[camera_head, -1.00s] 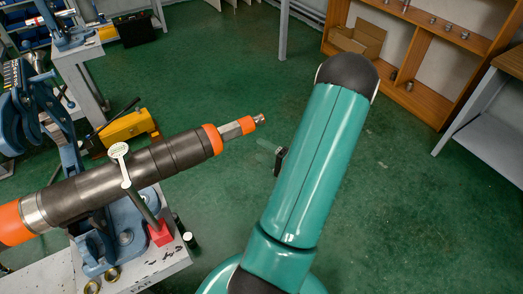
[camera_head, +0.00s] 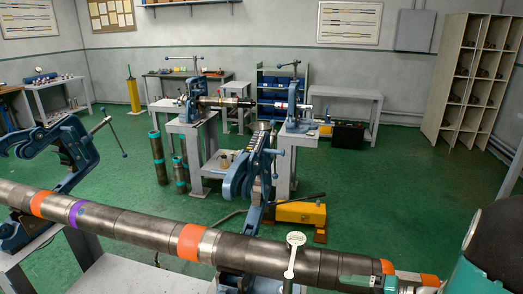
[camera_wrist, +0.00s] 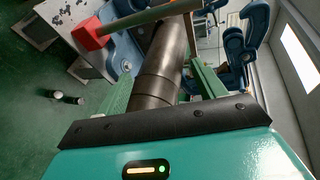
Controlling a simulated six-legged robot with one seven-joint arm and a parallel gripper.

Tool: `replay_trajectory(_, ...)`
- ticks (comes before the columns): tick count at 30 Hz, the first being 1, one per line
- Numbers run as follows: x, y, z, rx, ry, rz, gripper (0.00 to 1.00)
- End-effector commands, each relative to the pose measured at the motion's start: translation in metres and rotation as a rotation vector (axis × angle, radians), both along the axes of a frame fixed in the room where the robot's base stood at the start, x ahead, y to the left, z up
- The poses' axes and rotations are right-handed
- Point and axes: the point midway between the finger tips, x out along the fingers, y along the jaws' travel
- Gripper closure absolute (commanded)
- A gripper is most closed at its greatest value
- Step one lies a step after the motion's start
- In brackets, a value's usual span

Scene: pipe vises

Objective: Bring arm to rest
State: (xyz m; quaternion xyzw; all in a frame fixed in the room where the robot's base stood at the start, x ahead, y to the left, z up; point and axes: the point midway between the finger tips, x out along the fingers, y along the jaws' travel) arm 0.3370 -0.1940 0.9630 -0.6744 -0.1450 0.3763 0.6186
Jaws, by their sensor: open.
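My gripper (camera_wrist: 163,82) is open in the wrist view, with its teal body along the bottom edge and a green finger on each side of a dark pipe (camera_wrist: 160,75). Whether the fingers touch the pipe cannot be told. In the head view my teal arm shows only at the lower right corner, beside the right end of the long pipe string (camera_head: 265,251). The string has orange and purple bands and lies across the front.
A blue pipe vise (camera_head: 66,152) stands at the left and another (camera_head: 250,180) behind the pipe. A yellow tool (camera_head: 300,213) is on the green floor. More vises on benches stand behind, and a shelf (camera_head: 478,75) at the right. Floor at the right is open.

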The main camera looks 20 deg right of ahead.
Motion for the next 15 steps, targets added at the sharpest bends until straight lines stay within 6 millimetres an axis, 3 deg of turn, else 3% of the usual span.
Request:
replay_trajectory(1, 0.003, 0.023, 0.009, -0.047, 0.039, 0.083, 0.31)
replay_trajectory(6, -0.003, 0.084, 0.028, -0.225, 0.193, 0.304, 0.31)
replay_trajectory(15, -0.028, 0.149, 0.06, -0.665, 0.327, 0.518, 0.31)
